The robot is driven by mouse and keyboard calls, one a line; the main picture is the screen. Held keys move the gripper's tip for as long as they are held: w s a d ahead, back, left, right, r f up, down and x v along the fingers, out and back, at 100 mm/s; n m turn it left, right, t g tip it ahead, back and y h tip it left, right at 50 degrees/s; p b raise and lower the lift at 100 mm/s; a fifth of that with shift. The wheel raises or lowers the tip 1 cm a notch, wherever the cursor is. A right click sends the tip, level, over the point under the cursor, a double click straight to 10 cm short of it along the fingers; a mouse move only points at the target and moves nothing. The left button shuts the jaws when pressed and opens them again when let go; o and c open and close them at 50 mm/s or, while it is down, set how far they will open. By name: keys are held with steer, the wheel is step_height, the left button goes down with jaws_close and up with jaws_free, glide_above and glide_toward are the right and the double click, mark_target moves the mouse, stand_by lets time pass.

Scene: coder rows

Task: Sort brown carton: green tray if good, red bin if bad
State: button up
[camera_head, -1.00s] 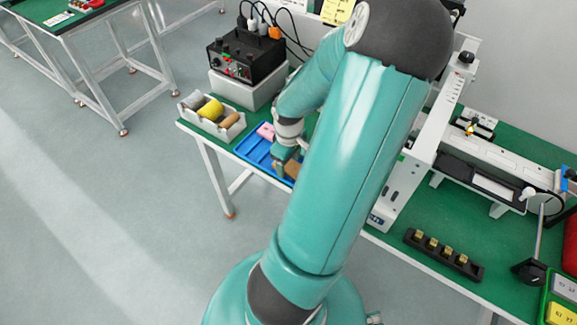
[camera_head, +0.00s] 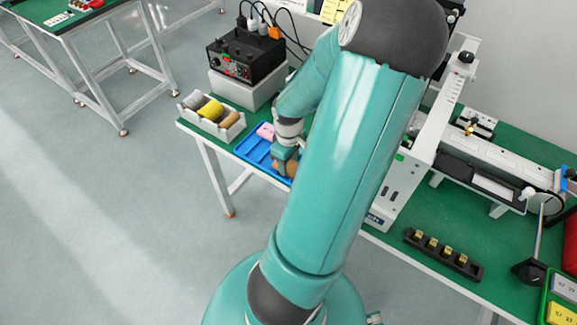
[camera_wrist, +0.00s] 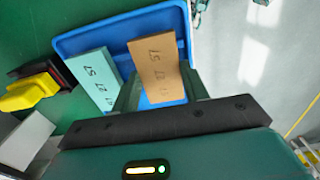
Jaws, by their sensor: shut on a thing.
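The brown carton (camera_wrist: 158,68) is between the fingers of my gripper (camera_wrist: 160,92) in the wrist view, with dark printed marks on its face. My gripper is shut on it, over the blue tray (camera_wrist: 110,37). I cannot tell whether the carton is clear of the tray floor. In the head view my gripper (camera_head: 284,158) and the brown carton (camera_head: 291,169) are partly hidden by my arm. The green tray (camera_head: 545,302) is at the lower right edge, holding a white and a yellow piece. A red rounded thing (camera_head: 571,240) is cut off at the right edge.
A white box of spools (camera_head: 211,118) stands left of the tray. A white machine (camera_head: 425,140) and black rack (camera_head: 443,254) are on the right.

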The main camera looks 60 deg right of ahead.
mark_target(289, 165)
steer(key=shift+r, duration=0.1)
steer(key=shift+r, duration=2.4)
